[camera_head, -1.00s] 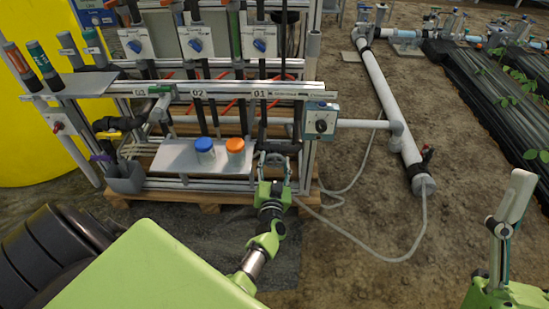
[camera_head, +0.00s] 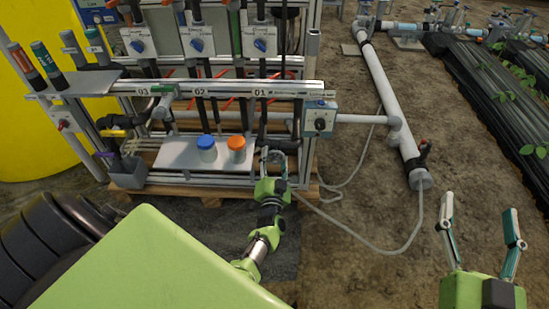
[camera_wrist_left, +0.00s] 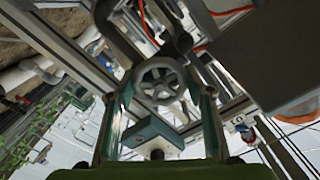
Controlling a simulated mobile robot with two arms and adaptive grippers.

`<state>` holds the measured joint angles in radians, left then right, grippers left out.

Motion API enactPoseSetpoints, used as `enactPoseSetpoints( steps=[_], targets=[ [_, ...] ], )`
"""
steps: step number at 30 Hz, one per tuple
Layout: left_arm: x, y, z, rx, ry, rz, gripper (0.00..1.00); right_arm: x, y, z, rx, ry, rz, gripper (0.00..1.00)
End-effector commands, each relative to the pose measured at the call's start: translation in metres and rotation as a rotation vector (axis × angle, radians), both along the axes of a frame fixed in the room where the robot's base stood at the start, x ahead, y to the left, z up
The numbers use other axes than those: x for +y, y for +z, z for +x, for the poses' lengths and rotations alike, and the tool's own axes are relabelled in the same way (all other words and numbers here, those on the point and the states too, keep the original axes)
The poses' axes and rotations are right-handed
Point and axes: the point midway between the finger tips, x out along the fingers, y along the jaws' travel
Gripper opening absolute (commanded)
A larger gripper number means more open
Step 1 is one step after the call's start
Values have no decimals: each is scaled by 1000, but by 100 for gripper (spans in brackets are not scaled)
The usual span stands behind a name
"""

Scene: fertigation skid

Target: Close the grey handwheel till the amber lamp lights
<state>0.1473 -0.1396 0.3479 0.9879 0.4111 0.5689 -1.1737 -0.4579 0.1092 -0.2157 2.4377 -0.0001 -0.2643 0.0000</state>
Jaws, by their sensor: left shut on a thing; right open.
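The grey handwheel (camera_wrist_left: 160,80) is a spoked ring in the middle of the left wrist view. My left gripper (camera_wrist_left: 161,92) has one finger on each side of its rim and is shut on it. In the head view my left gripper (camera_head: 273,160) is at the lower right of the skid; its fingers and a dark pipe largely hide the wheel there. My right gripper (camera_head: 479,212) is open and empty over bare soil at the right. I cannot make out a lit amber lamp in either view.
A small box with a dark round knob (camera_head: 319,121) is on the skid's right post, above my left gripper. A blue-capped jar (camera_head: 207,149) and an orange-capped jar (camera_head: 237,149) stand on the metal shelf (camera_head: 176,156). A pipe (camera_head: 385,88) and a thin hose lie to the right.

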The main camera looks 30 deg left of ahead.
Motion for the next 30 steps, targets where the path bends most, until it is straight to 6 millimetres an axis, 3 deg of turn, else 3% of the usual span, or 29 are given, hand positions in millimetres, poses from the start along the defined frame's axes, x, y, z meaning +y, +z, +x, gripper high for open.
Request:
enactPoseSetpoints(
  steps=[9, 10, 12, 23, 30],
  targets=[
    [0, 0, 1, 1, -1, 1, 26, 0, 0, 0, 2, 0, 0, 65],
    [0, 0, 1, 0, -1, 1, 50, 0, 0, 0, 2, 0, 0, 65],
    [0, 0, 1, 1, -1, 0, 65, 0, 0, 0, 1, 0, 0, 65],
    [0, -1, 0, -5, -1, -7, 65, 0, -2, 0, 2, 0, -1, 65],
    [0, -6, 0, -104, -2, -166, 65, 0, -26, 0, 2, 0, 0, 65]
  ],
)
